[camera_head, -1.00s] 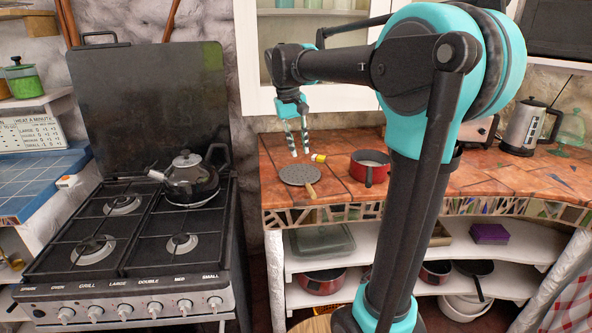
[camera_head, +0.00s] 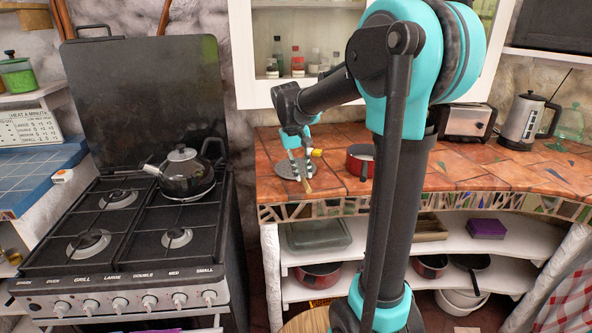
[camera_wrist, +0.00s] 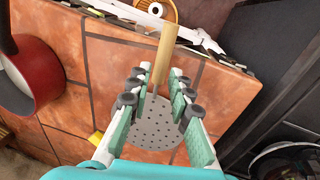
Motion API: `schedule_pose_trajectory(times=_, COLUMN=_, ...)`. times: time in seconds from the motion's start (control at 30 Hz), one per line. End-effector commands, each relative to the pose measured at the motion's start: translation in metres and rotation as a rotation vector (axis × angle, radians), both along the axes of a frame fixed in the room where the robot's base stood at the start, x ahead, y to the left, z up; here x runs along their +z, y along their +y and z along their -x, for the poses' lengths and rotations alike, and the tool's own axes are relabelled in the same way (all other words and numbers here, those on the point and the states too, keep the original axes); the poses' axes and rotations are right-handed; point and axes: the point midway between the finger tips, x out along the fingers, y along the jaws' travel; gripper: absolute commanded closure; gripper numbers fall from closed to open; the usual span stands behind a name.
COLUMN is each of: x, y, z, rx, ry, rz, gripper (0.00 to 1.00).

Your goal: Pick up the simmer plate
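The simmer plate (camera_head: 284,170) is a grey perforated disc with a pale wooden handle, lying on the tiled counter. In the wrist view its disc (camera_wrist: 152,131) is below and between my fingers, and the handle points toward the counter edge. My gripper (camera_head: 302,174) is lowered over the plate. In the wrist view my gripper (camera_wrist: 158,88) is open, one finger on each side of the handle near the disc, with gaps visible. Parts of the disc are hidden behind the fingers. Whether the fingertips touch the counter cannot be told.
A red pot (camera_head: 358,165) stands right of the plate, also at left in the wrist view (camera_wrist: 30,75). A small yellow-ended item (camera_head: 317,153) is close behind the gripper. The stove with a kettle (camera_head: 186,175) is left, across a gap. A toaster (camera_head: 466,121) stands farther right.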

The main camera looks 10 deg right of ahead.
Motion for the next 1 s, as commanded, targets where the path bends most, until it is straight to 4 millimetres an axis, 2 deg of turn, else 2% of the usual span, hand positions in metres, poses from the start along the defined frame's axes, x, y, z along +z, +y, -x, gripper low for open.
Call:
schedule_pose_trajectory(times=0.2, x=-0.031, y=-0.005, z=-0.003, rx=-0.001, ry=0.000, rz=0.000, gripper=0.80)
schedule_pose_trajectory(times=0.33, x=-0.042, y=-0.007, z=-0.003, rx=0.000, ry=0.000, rz=0.000, gripper=0.80)
schedule_pose_trajectory(times=0.6, x=-0.045, y=-0.007, z=-0.003, rx=0.001, ry=0.000, rz=0.000, gripper=0.80)
schedule_pose_trajectory(times=0.77, x=-0.045, y=-0.007, z=-0.003, rx=0.000, ry=0.000, rz=0.000, gripper=1.00)
schedule_pose_trajectory(times=1.0, x=-0.044, y=-0.007, z=-0.003, rx=0.000, ry=-0.001, rz=0.000, gripper=1.00)
